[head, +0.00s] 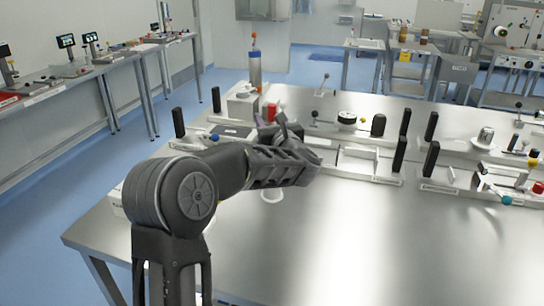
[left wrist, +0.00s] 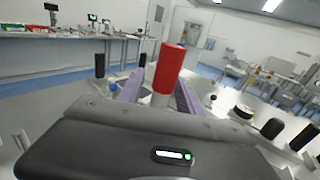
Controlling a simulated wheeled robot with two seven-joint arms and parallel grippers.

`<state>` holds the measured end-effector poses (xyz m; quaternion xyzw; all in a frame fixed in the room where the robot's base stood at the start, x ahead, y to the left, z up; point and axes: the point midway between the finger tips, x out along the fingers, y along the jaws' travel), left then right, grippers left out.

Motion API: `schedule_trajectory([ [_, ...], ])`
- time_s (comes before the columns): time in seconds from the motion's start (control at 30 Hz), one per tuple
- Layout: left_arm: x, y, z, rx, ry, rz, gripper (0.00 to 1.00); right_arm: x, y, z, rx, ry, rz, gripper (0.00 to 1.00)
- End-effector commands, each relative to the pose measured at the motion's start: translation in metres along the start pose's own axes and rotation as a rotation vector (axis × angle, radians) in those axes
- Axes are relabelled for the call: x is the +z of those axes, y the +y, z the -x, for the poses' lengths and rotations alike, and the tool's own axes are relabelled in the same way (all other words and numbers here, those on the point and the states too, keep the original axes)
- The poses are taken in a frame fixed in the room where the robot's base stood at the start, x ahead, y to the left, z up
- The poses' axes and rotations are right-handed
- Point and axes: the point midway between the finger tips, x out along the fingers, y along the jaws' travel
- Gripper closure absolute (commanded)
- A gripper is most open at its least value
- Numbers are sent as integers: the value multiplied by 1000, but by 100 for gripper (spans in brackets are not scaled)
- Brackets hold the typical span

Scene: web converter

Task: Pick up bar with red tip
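The bar with the red tip (head: 271,112) stands upright on the table fixture, just beyond my left gripper (head: 283,128) in the head view. In the left wrist view its red tip (left wrist: 169,68) is large and central, with a pale lower part below it. The purple fingers of my left gripper (left wrist: 160,93) lie on either side of that pale part, with a gap visible, and look open. The bar's foot is hidden behind the gripper body. My right gripper is in neither view.
The metal table (head: 330,250) has a clear front area. Black upright handles (head: 399,153), a black-topped knob (head: 346,117) and pale fixtures stand to the right. An orange-topped bottle (head: 254,68) stands behind. Teal and red knobs (head: 506,200) are at far right.

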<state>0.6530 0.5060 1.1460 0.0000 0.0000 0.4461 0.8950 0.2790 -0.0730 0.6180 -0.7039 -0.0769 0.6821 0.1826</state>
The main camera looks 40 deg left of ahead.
Motion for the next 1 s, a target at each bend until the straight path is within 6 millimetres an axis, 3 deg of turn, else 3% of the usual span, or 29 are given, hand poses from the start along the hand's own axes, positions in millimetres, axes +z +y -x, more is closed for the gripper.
schedule_trajectory([
  [0.5,0,0,0,0,0,0,100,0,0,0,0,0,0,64],
  [1.0,0,0,0,0,0,0,100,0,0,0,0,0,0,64],
])
